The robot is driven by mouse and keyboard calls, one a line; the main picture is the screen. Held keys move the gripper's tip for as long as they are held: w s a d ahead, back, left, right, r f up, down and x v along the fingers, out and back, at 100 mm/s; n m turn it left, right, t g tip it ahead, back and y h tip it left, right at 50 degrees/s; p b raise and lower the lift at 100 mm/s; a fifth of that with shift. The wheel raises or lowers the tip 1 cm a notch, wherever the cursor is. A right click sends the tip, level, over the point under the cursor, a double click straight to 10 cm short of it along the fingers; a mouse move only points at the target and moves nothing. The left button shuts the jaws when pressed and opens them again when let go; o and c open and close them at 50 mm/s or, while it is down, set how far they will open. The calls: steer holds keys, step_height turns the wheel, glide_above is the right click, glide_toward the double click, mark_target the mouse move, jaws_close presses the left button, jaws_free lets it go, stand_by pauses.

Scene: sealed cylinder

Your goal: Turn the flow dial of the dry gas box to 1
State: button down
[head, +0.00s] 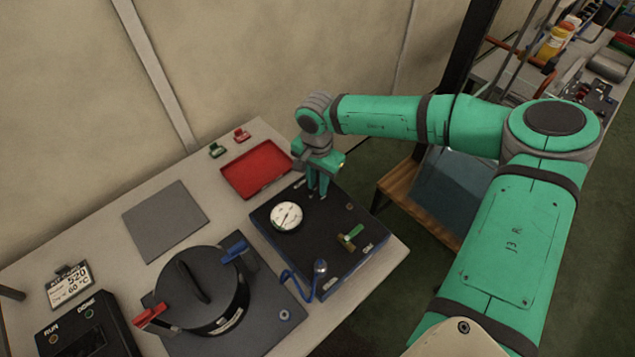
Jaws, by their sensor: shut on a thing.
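The dry gas box (300,247) is a black flat-topped box at the right part of the table, with a white round gauge (287,216) on its top. My gripper (318,192) points down at the box's back edge, behind and right of the gauge. Its green fingers are shut on the flow dial, which they mostly hide. The dial's number setting cannot be read. A green-handled valve (351,236) sits on the box's right part, apart from my gripper.
A black lidded pot (203,290) with blue and red clamps stands left of the box. A blue hose (297,283) and metal fitting (320,267) are at the box's front. A red tray (257,170), grey mat (165,220), display card (70,284) and RUN/DONE box (80,329) share the table.

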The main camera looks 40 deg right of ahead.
mark_target(318, 187)
steer(key=shift+w+r, duration=0.1)
steer(key=c, duration=1.5)
jaws_free()
steer(key=shift+c, duration=0.2)
step_height(318, 187, up, 11)
